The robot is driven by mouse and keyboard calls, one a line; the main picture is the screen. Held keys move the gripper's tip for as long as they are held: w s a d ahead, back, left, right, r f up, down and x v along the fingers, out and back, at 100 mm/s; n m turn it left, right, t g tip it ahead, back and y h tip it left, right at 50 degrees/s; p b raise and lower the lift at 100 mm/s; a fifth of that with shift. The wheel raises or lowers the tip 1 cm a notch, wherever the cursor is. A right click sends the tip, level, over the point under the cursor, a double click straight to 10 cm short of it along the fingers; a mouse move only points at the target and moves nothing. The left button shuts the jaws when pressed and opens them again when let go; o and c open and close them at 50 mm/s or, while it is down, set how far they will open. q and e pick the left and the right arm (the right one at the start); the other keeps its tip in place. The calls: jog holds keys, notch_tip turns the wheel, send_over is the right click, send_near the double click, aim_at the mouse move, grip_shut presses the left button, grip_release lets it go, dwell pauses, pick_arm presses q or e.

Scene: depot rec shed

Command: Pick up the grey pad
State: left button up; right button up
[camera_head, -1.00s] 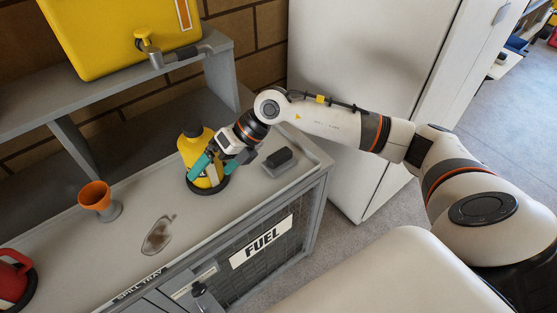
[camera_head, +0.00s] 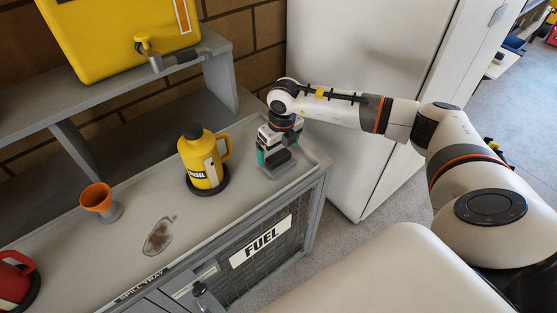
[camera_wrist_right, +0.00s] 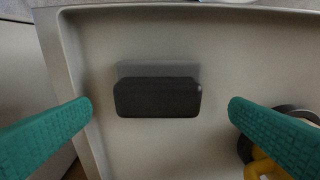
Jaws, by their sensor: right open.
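The grey pad (camera_head: 280,158), a dark block, lies near the right end of the counter in the head view, partly hidden by my right gripper. My right gripper (camera_head: 273,154) is over it, pointing down. In the right wrist view the pad (camera_wrist_right: 157,98) lies crosswise, with a paler grey strip along its far side. The teal fingers of my right gripper (camera_wrist_right: 160,106) are spread wide, one on each side of the pad, with clear gaps. Nothing is held. My left gripper is not in view.
A yellow fuel jug (camera_head: 205,164) stands on a dark round base just left of my gripper. The counter has a raised rim (camera_head: 318,172). A white cabinet (camera_head: 350,50) stands behind right.

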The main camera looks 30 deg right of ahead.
aim_at(279, 155)
notch_tip(279, 155, down, 4)
jog(key=shift+w+d+f+p, duration=0.1)
jog(key=shift+f+p, duration=0.15)
jog(key=shift+p, duration=0.15)
jog(key=shift+c, duration=0.2)
jog(key=c, duration=0.9)
jog(key=shift+r, duration=0.15)
notch_tip(279, 155, up, 10)
jog(key=shift+f+b, duration=0.1)
jog(key=shift+b, duration=0.6)
